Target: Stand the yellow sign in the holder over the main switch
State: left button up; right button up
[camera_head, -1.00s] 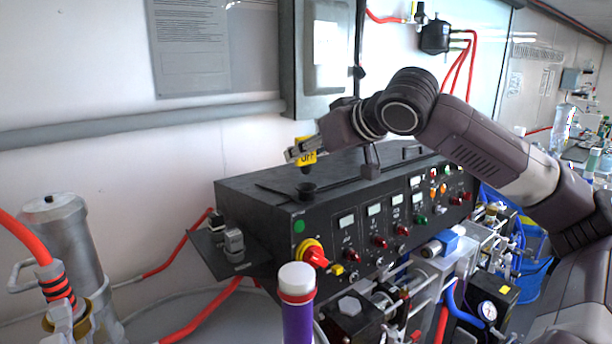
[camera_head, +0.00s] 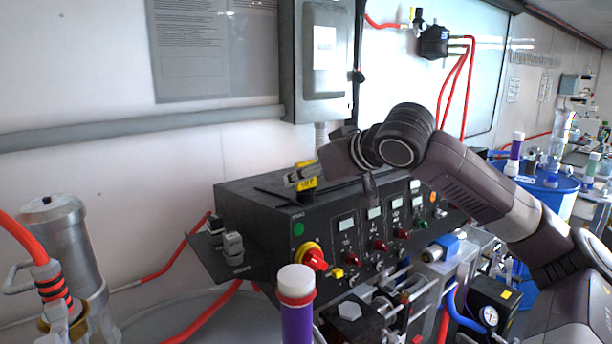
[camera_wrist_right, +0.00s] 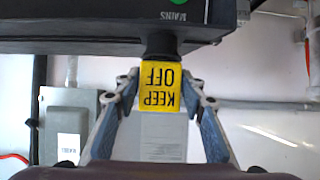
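The yellow sign (camera_head: 306,176) with black lettering stands at the near-left end of the top of the black control box. In the right wrist view the sign (camera_wrist_right: 161,87) reads KEEP OFF upside down, against a dark round holder (camera_wrist_right: 162,45) under the MAINS label. My right gripper (camera_head: 300,179) has its fingertips at both sides of the sign, seemingly shut on it; the fingers (camera_wrist_right: 162,78) also show in the wrist view. The holder is mostly hidden in the head view, so seating depth is unclear. The red main switch (camera_head: 314,259) is on the front panel below. My left gripper is out of view.
The black control box (camera_head: 262,225) has meters and knobs along its front. A purple cylinder with a white cap (camera_head: 297,300) stands in front. A grey wall cabinet (camera_head: 322,60) is behind the box. A metal cylinder with a red hose (camera_head: 65,240) stands at left.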

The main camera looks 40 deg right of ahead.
jog(key=shift+o, duration=1.2)
jog(key=shift+r, duration=0.2)
jog(key=shift+s, duration=0.2)
jog(key=b+v, duration=0.4)
jog(key=v, duration=0.7)
jog(key=shift+s+r, duration=0.25)
